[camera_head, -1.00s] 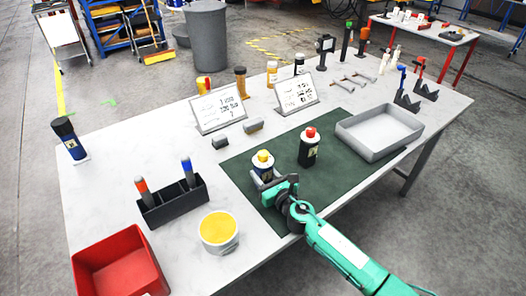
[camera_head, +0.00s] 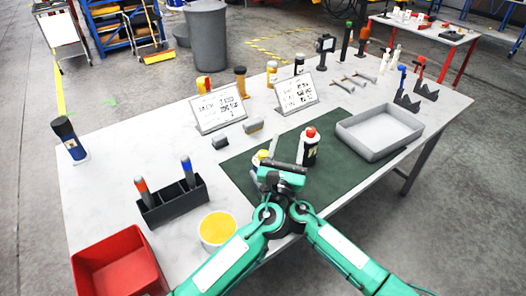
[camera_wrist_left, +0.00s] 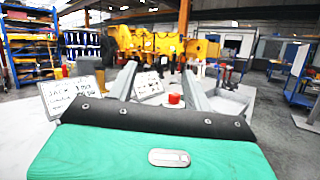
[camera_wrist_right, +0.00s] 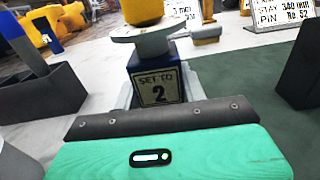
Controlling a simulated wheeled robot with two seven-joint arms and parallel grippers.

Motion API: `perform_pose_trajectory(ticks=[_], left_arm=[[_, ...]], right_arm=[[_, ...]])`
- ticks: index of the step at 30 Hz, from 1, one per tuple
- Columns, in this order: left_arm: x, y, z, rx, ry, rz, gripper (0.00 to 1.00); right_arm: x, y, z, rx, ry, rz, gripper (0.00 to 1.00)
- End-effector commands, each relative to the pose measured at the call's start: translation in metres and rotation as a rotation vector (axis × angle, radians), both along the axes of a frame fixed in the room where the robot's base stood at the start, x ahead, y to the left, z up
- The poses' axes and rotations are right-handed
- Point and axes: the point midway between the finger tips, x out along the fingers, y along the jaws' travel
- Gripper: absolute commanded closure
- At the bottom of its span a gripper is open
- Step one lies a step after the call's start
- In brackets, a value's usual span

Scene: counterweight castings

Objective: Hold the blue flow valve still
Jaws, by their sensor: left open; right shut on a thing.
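The blue flow valve (camera_wrist_right: 157,88) has a dark blue body, a "SET TO 2" label, a pale disc and a yellow knob. It stands upright on the green mat. My right gripper (camera_wrist_right: 157,98) is shut on its body. My left gripper (camera_head: 287,150) is open and empty above the mat, close beside the valve. A dark valve with a red knob (camera_head: 310,147) stands just beyond; its red top shows between the left fingers (camera_wrist_left: 175,99).
A grey tray (camera_head: 412,129) lies on the right of the green mat (camera_head: 340,185). Two sign boards (camera_head: 218,108) (camera_head: 296,93) stand behind. A black holder (camera_head: 174,204), a yellow-filled tub (camera_head: 217,229) and a red bin (camera_head: 118,265) stand at left.

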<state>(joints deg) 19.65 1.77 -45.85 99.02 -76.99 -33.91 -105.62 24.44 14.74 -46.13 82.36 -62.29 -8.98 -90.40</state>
Motion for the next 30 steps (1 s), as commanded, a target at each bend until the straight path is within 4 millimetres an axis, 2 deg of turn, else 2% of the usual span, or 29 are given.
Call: perform_pose_trajectory(ticks=[3,6,9,14,17,30], left_arm=[[-0.006,0.028,-0.036,-0.009,0.116,0.143,0.49],[-0.018,0.044,-0.064,-0.040,0.223,0.204,0.49],[-0.027,0.053,-0.082,-0.059,0.295,0.237,0.49],[-0.028,0.058,-0.094,-0.070,0.342,0.257,0.49],[-0.016,0.058,-0.094,-0.070,0.343,0.258,0.49],[0.066,0.061,-0.093,-0.071,0.342,0.256,0.49]], right_arm=[[0.001,-0.001,0.000,-0.001,-0.001,-0.002,0.99],[0.001,-0.001,0.000,-0.001,-0.001,-0.002,0.99],[0.001,-0.001,0.000,-0.001,-0.001,-0.001,0.99],[0.000,0.000,0.000,0.000,0.000,-0.001,0.99],[0.000,0.000,0.000,0.000,0.000,-0.001,0.99],[0.000,0.000,0.000,0.000,0.000,-0.001,0.99]])
